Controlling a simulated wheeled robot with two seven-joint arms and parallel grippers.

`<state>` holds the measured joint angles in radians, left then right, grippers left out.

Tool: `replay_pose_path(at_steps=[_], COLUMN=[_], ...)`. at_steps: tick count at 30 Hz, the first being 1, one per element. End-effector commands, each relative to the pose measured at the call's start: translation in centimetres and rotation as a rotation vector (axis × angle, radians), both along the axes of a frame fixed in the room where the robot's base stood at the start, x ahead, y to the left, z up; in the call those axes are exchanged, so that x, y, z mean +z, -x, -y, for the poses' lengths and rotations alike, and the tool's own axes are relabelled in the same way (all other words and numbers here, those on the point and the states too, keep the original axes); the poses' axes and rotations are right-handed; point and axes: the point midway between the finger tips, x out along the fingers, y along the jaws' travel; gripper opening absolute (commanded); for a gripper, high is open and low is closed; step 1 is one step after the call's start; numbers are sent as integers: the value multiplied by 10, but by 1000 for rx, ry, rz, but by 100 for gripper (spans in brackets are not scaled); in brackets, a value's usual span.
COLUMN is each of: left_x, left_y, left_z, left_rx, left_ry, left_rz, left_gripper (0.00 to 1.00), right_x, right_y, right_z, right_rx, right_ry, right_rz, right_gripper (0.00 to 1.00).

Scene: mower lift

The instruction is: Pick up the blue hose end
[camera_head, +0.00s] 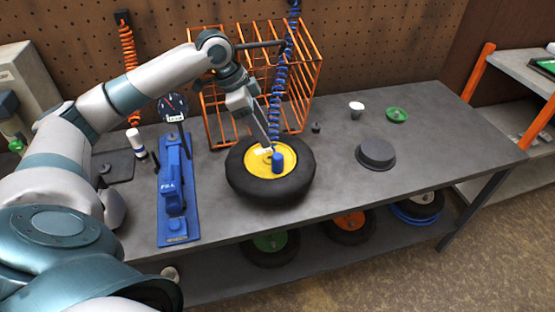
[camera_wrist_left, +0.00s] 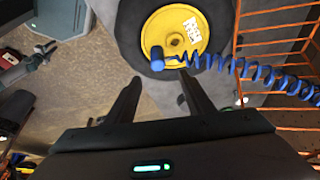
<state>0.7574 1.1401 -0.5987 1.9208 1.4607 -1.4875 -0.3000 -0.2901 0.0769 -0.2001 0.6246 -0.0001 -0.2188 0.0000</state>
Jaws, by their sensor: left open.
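The blue hose end (camera_head: 277,163) is a short blue cylinder over the yellow hub (camera_head: 293,166) of a black tyre (camera_head: 268,190). It also shows in the left wrist view (camera_wrist_left: 157,58), at the end of the blue coiled hose (camera_wrist_left: 245,69). I cannot tell whether it touches the hub. My left gripper (camera_head: 268,143) is close above it, reaching down from the upper left. In the left wrist view its two fingers (camera_wrist_left: 159,77) are apart, with the hose end just beyond the gap between their tips. Nothing is between the fingers. My right gripper is not in view.
An orange wire basket (camera_head: 308,70) stands behind the tyre, close to the hose. A blue foot pump (camera_head: 176,195) with a gauge lies to the left. A dark round dish (camera_head: 376,154), white cup (camera_head: 356,109) and green dish (camera_head: 397,115) are to the right. The bench's right end is clear.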

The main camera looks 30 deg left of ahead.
Motion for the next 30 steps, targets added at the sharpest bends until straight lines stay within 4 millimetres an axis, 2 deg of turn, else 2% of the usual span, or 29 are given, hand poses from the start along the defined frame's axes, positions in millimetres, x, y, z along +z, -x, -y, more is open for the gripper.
replay_pose_path(at_steps=[6,12,24,30], left_x=[-34,-54,-57,-67], left_y=[-8,-13,-14,-15], left_z=[12,18,19,24], left_rx=[-1,-1,-1,-1], left_ry=[0,-1,-2,0], left_rz=[-3,0,0,-3], left_gripper=[48,48,48,48], right_x=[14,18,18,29], right_y=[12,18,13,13], right_z=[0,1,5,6], right_rx=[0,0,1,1], right_ry=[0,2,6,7], right_rz=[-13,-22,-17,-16], right_gripper=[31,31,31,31])
